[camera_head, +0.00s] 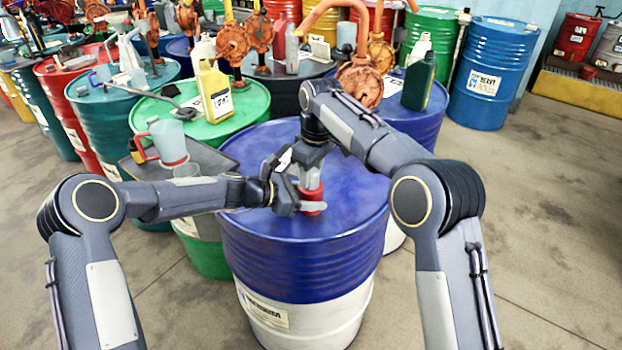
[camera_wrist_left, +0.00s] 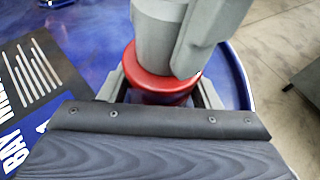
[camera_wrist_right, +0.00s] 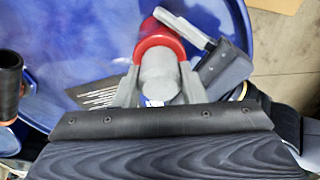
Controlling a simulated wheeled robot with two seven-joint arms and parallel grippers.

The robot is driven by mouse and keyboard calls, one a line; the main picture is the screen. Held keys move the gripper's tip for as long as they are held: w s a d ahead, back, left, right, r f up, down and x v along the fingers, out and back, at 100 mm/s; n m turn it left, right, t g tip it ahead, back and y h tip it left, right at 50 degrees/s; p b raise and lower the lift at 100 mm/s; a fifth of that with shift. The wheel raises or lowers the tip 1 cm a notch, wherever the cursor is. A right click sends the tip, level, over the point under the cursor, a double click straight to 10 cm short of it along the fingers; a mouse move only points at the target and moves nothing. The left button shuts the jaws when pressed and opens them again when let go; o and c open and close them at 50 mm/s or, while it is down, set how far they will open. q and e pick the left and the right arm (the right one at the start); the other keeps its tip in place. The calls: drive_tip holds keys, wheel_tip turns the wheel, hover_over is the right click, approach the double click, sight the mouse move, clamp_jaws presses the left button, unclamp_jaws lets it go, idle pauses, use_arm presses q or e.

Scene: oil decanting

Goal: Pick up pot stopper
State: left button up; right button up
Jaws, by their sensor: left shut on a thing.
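A small pot with a grey body (camera_wrist_right: 158,75) and a red stopper (camera_wrist_right: 160,40) at one end is between my two grippers, over the blue drum. The red part also shows in the head view (camera_head: 312,195) and the left wrist view (camera_wrist_left: 160,85). My left gripper (camera_head: 298,200) comes from the left, shut with its fingers on either side of the red stopper. My right gripper (camera_head: 312,165) reaches down from above, its fingers close against both sides of the grey body. Whether the stopper touches the drum top is hidden.
The blue drum (camera_head: 260,245) stands below my grippers, its top otherwise mostly clear. To the left, a grey tray (camera_head: 210,158) holds a jug (camera_head: 168,142). Behind stand a green drum (camera_head: 250,105), a yellow bottle (camera_head: 215,95) and an orange pump (camera_head: 358,80). Floor on the right is free.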

drive_tip(key=c, duration=0.3)
wheel_tip(320, 180, up, 9)
drive_tip(key=shift+w+f, duration=0.1)
drive_tip(key=shift+f, duration=0.05)
drive_tip(key=shift+r, duration=0.7)
use_arm(q)
drive_tip(key=o, duration=1.3)
